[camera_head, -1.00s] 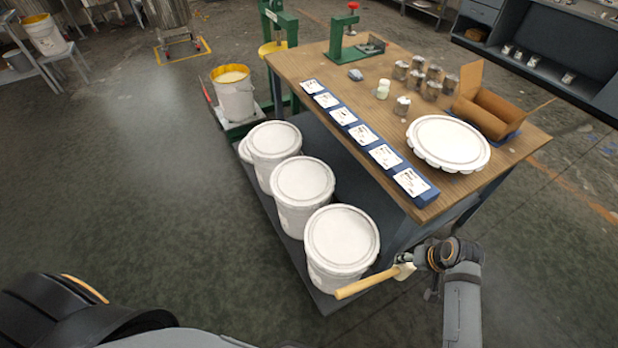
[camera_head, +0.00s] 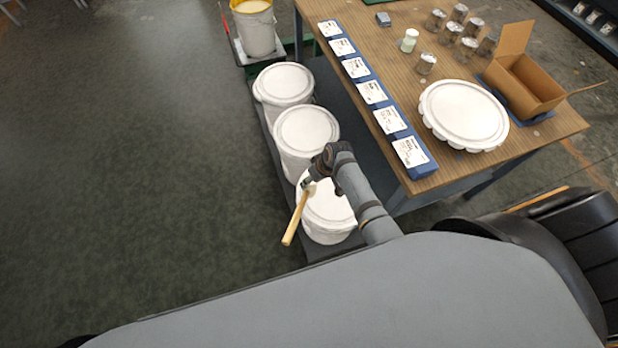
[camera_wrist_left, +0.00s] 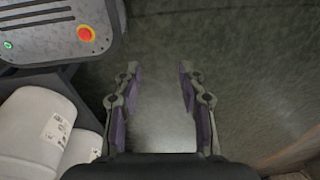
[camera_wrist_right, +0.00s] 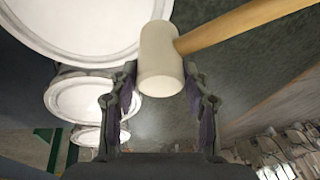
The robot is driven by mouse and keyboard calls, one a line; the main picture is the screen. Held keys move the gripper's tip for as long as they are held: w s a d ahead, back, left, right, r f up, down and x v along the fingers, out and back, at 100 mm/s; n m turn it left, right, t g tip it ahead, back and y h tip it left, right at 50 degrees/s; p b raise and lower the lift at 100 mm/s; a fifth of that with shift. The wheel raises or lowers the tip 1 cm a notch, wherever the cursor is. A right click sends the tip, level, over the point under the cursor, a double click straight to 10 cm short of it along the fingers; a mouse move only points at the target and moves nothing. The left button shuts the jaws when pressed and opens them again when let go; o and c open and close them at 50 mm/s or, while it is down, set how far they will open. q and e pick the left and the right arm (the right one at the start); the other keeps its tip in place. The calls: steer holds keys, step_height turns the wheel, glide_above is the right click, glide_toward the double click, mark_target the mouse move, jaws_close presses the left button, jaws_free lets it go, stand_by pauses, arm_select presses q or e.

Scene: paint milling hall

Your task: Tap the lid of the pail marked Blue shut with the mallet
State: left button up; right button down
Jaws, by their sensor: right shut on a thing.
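My right gripper (camera_head: 313,186) is shut on the white head (camera_wrist_right: 158,62) of the mallet, over the left part of the nearest pail. The mallet's wooden handle (camera_head: 294,222) points down-left in the head view, past the pail's edge. The nearest white lidded pail (camera_head: 333,212) is partly hidden by my arm; its lid also shows in the right wrist view (camera_wrist_right: 75,22). A middle pail (camera_head: 306,132) and a far pail (camera_head: 285,80) stand behind it. I cannot read "Blue" on any pail. My left gripper (camera_wrist_left: 160,85) is open and empty above the floor.
The wooden table (camera_head: 440,60) beside the pails holds a wide white scalloped lid (camera_head: 463,112), a blue strip of cards (camera_head: 372,92), several cans (camera_head: 468,45) and an open cardboard box (camera_head: 525,80). An open pail (camera_head: 253,30) stands behind. Floor left is clear.

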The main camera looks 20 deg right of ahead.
steer(key=shift+a+f, duration=0.1)
steer(key=shift+f, duration=0.25)
step_height(320, 180, down, 2)
steer(key=b, duration=0.3)
steer(key=shift+s+f, duration=0.1)
steer(key=shift+f, duration=0.15)
steer(key=shift+f+b, duration=0.3)
arm_select(q)
steer(key=f, duration=0.2)
steer(key=s+d+f, duration=0.1)
steer(key=shift+d+f, duration=0.1)
arm_select(e)
steer(key=shift+r, duration=0.15)
